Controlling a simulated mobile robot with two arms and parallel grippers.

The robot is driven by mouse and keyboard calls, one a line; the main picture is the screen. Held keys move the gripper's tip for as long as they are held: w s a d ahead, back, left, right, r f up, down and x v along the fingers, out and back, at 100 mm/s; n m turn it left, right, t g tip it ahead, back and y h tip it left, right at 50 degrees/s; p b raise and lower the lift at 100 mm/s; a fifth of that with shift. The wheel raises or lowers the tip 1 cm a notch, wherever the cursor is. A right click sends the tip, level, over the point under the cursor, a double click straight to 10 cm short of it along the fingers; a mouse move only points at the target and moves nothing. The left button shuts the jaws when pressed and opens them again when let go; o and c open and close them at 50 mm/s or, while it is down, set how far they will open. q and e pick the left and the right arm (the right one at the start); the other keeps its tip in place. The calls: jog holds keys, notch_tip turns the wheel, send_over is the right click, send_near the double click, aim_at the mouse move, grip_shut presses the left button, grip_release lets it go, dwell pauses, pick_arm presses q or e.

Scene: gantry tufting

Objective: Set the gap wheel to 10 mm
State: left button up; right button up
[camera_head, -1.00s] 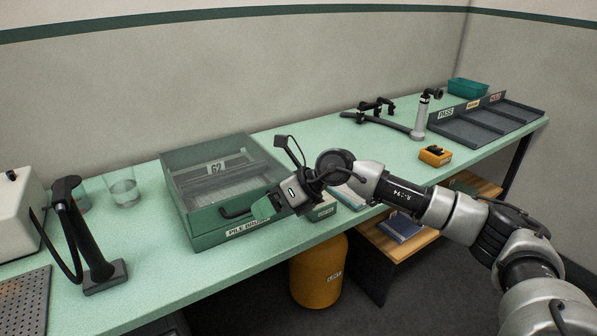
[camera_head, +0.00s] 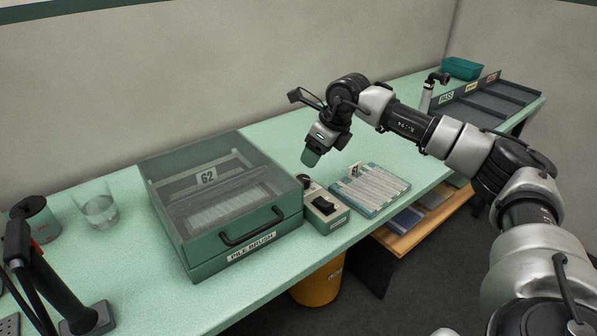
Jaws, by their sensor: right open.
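The pile brush machine (camera_head: 215,257) is a green box with a clear lid, a black handle (camera_head: 252,228) and a "62" card inside. Its lid looks shut. A small green control box (camera_head: 338,217) stands against its right side, with a black rocker switch and a pale top. A small dark round knob (camera_head: 306,181) shows at the back of the control box; I cannot tell if it is the gap wheel, and no mm scale is readable. My right gripper (camera_head: 311,158) is open, pointing down above and behind the knob, apart from it. My left gripper is out of view.
A tray of pale strips (camera_head: 370,189) lies right of the control box. A glass (camera_head: 98,208) and a black stand (camera_head: 92,318) are at left. A sorting tray (camera_head: 485,103) and teal bin (camera_head: 462,68) are at the far right. The bench's front edge is close.

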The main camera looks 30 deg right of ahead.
aim_at(303, 178)
jog(key=x, duration=0.4)
jog(key=shift+s+a+f+p, duration=0.15)
jog(key=shift+f+p, duration=0.2)
jog(key=x, duration=0.4)
jog(key=shift+r, duration=0.1)
jog(key=shift+w+f, duration=0.25)
jog(key=shift+f, duration=0.2)
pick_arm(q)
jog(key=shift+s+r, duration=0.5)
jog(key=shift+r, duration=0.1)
pick_arm(e)
jog(key=shift+c, duration=1.1)
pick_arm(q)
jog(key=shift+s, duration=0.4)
pick_arm(e)
jog(key=c, duration=0.7)
